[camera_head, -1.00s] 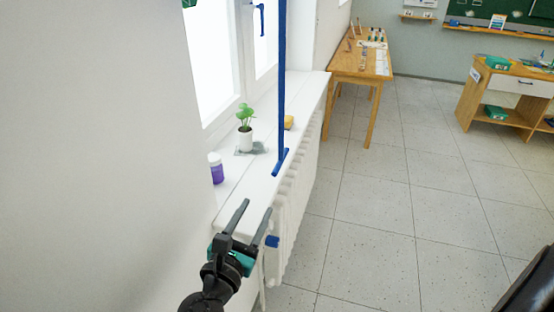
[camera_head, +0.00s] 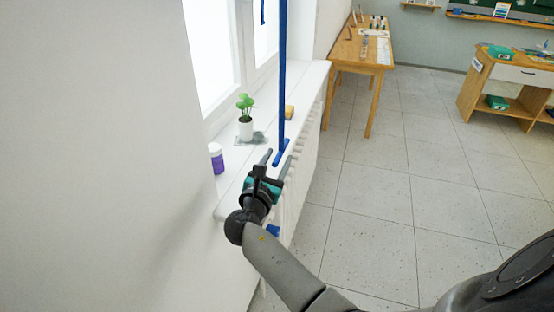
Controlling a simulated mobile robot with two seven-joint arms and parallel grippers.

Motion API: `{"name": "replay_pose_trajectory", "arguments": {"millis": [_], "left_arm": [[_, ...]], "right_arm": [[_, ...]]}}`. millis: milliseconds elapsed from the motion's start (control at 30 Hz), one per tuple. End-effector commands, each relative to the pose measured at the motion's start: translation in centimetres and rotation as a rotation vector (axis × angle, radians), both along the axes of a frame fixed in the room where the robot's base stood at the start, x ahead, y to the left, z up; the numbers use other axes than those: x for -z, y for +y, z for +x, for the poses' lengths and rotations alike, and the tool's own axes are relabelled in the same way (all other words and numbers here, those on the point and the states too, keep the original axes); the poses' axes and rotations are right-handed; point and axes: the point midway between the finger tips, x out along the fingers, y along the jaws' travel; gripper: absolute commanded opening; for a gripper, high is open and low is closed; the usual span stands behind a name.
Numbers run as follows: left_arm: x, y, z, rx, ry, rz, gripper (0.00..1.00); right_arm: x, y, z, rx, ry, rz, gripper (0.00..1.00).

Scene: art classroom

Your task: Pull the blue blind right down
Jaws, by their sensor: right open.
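The blue blind (camera_head: 282,70) shows edge-on as a narrow blue strip in front of the window, running from the top of the picture down to just above the sill's front edge. Its blue bottom bar (camera_head: 282,152) is at the lower end. My right gripper (camera_head: 277,158) is open at the bottom bar, with its fingertips on either side of the bar's lower part in the picture. I cannot tell whether they touch it or how they stand in depth. My left gripper is not in view.
On the white sill (camera_head: 233,178) stand a potted plant (camera_head: 246,128), a purple jar (camera_head: 217,160) and a yellow block (camera_head: 289,112). A white radiator (camera_head: 302,170) is below. A wooden table (camera_head: 345,63) stands beyond and a desk (camera_head: 500,90) at right. The floor between is open.

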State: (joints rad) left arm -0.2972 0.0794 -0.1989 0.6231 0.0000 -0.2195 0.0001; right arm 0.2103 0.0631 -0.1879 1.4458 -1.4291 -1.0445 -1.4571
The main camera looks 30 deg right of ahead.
Motion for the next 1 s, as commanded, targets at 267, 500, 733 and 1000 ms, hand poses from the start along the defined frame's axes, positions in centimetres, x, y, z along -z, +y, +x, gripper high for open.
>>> {"name": "replay_pose_trajectory", "arguments": {"millis": [267,500,733,1000], "left_arm": [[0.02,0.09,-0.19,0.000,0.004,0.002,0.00],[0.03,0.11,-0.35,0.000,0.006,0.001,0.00],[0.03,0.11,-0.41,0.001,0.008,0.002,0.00],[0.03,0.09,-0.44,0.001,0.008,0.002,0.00]], "right_arm": [[-0.02,-0.02,0.04,0.000,-0.001,0.001,0.44],[-0.03,0.01,0.03,0.000,-0.001,0.001,0.17],[-0.01,0.01,0.01,0.000,-0.001,0.001,0.00],[0.00,-0.01,-0.01,0.001,-0.001,0.001,0.00]]}}
